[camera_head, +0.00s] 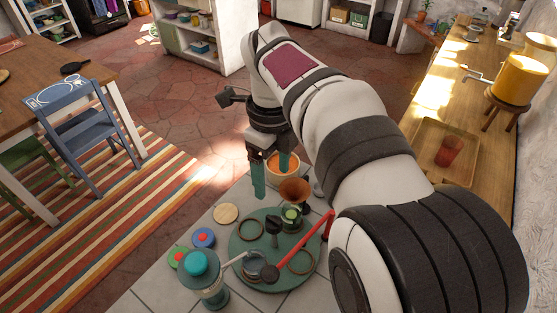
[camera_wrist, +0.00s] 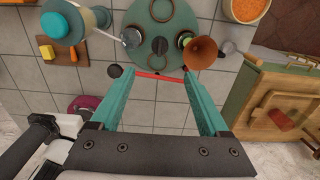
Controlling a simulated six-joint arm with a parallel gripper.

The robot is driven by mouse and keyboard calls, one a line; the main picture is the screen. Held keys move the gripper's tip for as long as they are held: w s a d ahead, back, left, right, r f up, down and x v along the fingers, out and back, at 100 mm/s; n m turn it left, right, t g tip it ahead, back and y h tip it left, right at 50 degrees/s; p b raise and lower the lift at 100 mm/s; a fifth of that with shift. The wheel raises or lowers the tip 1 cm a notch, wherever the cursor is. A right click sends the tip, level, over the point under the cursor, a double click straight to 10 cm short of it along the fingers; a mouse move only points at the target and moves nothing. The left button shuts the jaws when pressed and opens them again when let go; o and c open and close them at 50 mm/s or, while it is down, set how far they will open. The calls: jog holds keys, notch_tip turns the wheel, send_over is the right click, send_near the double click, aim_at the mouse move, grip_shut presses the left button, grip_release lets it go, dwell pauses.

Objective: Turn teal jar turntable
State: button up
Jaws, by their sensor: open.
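The teal turntable (camera_head: 280,285) is a round disc on the tiled counter, also in the wrist view (camera_wrist: 141,14). It carries a black centre knob (camera_head: 273,225), brown rings (camera_head: 251,230), a glass jar (camera_head: 254,266) and a green jar (camera_head: 291,215) topped by a brown funnel (camera_head: 295,187). A red rod (camera_head: 312,242) runs across its right side; in the wrist view it (camera_wrist: 160,74) appears between my fingertips. My gripper (camera_head: 272,185) is open, its teal fingers pointing down above the counter. I see nothing held. Height above the rod is unclear.
An orange-filled bowl (camera_head: 285,163) is behind my fingers. Bare tiles (camera_wrist: 155,115) show below the rod.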

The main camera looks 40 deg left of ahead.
aim_at(274, 220)
jog(key=shift+r, duration=0.7)
notch_tip(274, 220, down, 16)
jog(key=shift+r, duration=0.1)
grip_shut()
dwell(1.3)
